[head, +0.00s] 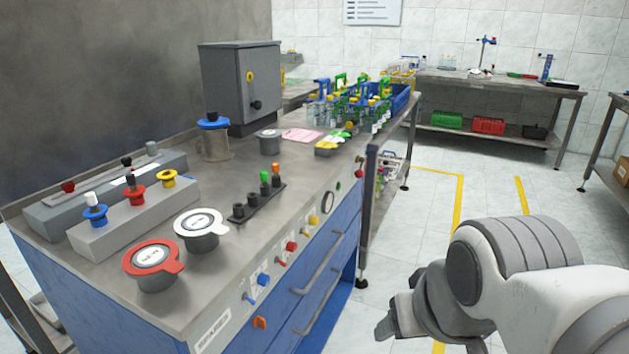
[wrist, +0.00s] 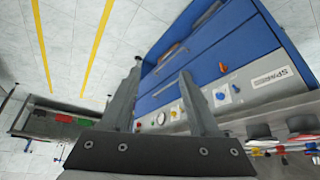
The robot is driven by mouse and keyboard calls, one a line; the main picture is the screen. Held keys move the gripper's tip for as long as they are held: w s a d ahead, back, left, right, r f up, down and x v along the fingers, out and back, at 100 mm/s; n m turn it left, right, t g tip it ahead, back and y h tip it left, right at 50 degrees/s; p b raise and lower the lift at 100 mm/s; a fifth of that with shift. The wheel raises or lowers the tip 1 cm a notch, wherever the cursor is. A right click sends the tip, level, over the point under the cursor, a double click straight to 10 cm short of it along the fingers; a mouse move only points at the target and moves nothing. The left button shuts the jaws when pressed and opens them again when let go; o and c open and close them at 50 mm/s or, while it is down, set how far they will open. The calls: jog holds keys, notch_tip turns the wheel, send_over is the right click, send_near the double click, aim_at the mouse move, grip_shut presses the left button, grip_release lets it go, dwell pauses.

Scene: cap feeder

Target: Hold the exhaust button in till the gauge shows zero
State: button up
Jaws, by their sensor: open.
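The gauge (head: 328,202) is a small round white dial on the sloped front panel of the blue bench; its needle is too small to read. It also shows in the wrist view (wrist: 161,118). Along the same panel are a red button (head: 359,173), a yellow knob (head: 309,221) and a red square control (head: 291,246). I cannot tell which control is the exhaust button. My gripper (head: 388,322) is at the lower right, in front of the bench and apart from the panel. In the wrist view its fingers (wrist: 160,70) are spread and empty.
Drawer handles (head: 320,278) stick out below. Red (head: 152,257) and white (head: 200,226) lidded pots stand on the bench top. The tiled floor right of the bench is clear.

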grip_shut()
dwell(1.5)
